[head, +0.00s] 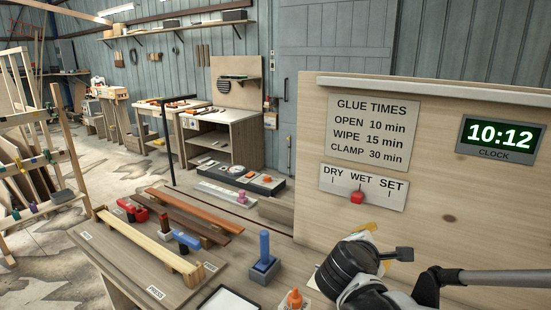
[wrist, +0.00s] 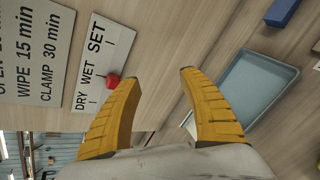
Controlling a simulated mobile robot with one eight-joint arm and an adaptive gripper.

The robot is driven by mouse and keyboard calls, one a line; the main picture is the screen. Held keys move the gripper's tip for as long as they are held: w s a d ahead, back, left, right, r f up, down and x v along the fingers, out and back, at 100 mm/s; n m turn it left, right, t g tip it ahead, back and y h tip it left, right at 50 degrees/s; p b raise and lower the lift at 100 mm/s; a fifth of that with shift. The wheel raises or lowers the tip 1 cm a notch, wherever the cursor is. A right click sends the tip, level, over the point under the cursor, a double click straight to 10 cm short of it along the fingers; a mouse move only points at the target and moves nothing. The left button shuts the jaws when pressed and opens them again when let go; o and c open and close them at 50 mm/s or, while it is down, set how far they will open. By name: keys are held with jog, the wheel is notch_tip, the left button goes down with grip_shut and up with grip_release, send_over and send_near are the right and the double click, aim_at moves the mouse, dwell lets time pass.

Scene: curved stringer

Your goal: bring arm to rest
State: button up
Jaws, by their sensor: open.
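My gripper (wrist: 157,78) is open, its two yellow fingers spread with nothing between them in the wrist view. In the head view, my gripper (head: 346,250) is at the lower right, in front of the wooden panel (head: 450,218); much of its fingers is hidden behind my wrist. A red knob (head: 357,197) sits under WET on the DRY/WET/SET plate (head: 385,190). In the wrist view, the red knob (wrist: 112,79) is beside the left fingertip and appears apart from it.
The bench (head: 192,300) holds wood strips (head: 150,240), red and blue clamps, a blue-handled tool in a holder (head: 264,262) and an orange-capped bottle (head: 295,299). A blue-grey tray (wrist: 242,90) is right of my fingers in the wrist view. A clock (head: 500,138) reads 10:12.

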jog(key=s+a+f+m+g+y, duration=0.1)
jog(key=s+a+m+y, duration=0.1)
jog(key=s+m, duration=0.4)
jog(key=s+a+f+m+g+y, duration=0.1)
jog(key=s+a+f+m+y, duration=0.1)
jog(key=s+m, duration=0.4)
jog(key=s+a+f+m+g+y, duration=0.1)
jog(key=s+a+f+m+y, duration=0.1)
jog(key=s+m, duration=0.4)
jog(key=shift+a+y, duration=0.15)
jog(key=shift+y, duration=0.75)
jog(key=shift+s, duration=0.1)
dwell(0.8)
